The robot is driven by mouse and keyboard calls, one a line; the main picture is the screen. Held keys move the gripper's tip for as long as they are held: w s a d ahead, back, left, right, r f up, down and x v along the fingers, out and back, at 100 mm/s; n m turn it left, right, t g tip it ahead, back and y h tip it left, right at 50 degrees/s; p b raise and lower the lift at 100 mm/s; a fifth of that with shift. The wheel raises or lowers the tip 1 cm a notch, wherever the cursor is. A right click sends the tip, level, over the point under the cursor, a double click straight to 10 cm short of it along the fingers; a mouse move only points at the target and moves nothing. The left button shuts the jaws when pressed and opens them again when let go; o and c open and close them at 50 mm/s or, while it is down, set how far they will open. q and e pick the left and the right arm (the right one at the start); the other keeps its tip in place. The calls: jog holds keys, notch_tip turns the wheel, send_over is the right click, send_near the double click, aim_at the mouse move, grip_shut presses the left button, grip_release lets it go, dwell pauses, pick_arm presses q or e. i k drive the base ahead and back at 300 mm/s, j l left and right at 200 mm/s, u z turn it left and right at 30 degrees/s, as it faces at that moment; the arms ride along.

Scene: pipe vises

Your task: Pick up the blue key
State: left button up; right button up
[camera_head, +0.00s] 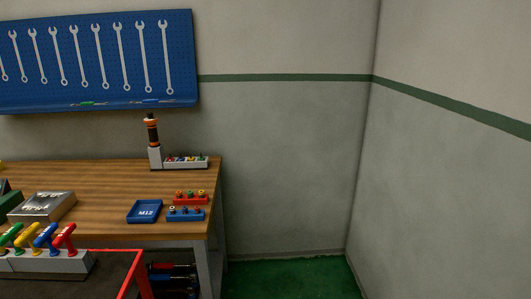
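Several T-handled keys stand in a row in a pale grey block (68,263) at the lower left. The blue key (45,237) stands between the yellow key (28,238) and the red key (65,238), leaning slightly. A green key (12,236) is to the left of the yellow one. The blue key's lower end is hidden in or behind the block. Neither of my grippers is in view.
The grey block sits by a red-edged cart or tray (137,272) before a wooden workbench (110,180). The bench holds a metal box (45,206), a blue M12 tray (145,212), and red (190,199) and blue (186,215) racks. Green floor at right is clear.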

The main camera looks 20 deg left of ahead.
aim_at(45, 235)
jog(key=i+u, duration=0.15)
jog(key=u, duration=0.35)
jog(key=i+l+u, duration=0.1)
jog(key=u, duration=0.4)
jog(key=i+l+u, duration=0.2)
jog(key=u, duration=0.3)
jog(key=i+l+u, duration=0.1)
jog(key=u, duration=0.4)
jog(key=l+u, duration=0.35)
jog(key=u, duration=0.15)
jog(key=i, duration=0.05)
